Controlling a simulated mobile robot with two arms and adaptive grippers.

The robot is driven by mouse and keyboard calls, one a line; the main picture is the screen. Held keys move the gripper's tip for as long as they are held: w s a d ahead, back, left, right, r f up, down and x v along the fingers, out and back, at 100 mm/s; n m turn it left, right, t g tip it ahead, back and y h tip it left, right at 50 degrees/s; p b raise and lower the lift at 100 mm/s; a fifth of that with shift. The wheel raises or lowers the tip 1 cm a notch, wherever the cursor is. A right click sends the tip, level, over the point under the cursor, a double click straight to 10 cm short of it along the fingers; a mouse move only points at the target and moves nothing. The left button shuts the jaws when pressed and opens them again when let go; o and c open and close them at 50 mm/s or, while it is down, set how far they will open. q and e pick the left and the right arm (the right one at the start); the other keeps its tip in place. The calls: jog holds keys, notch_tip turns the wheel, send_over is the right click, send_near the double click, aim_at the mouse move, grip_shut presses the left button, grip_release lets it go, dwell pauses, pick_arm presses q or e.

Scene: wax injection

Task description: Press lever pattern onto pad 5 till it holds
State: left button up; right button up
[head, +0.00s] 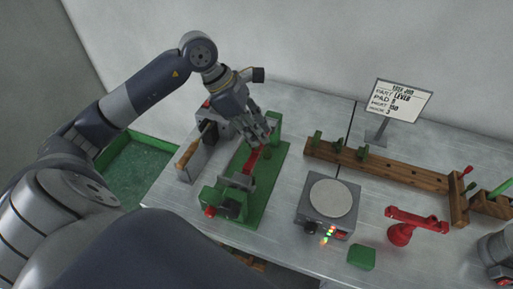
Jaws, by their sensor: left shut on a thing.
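My left gripper (262,143) is over the green fixture (273,177) in the middle of the table, its fingers pointing down. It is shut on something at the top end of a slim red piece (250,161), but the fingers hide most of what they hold. I cannot tell if the held thing is the lever pattern. Small green pieces (316,141) stand along a wooden bar (403,175) at the right; I cannot read any pad numbers. A sign (399,101) behind the bar names the part as lever.
A grey box with a round pale plate (331,198) stands right of the fixture. A red stand (401,233) and a green block (361,257) are in front of the bar. A wooden-handled tool (188,155) is left of the fixture. A green tray (137,163) lies beyond the table's left edge.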

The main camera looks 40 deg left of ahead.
pick_arm(q)
jog(key=shift+s+f, duration=0.1)
jog(key=o, duration=1)
jog(key=shift+o, duration=0.4)
jog(key=o, duration=0.5)
notch_tip(320, 180, up, 2)
jog(key=shift+r+p, duration=0.1)
jog(key=shift+p, duration=0.45)
jog(key=shift+r+p, duration=1.4)
jog(key=shift+r, duration=1.05)
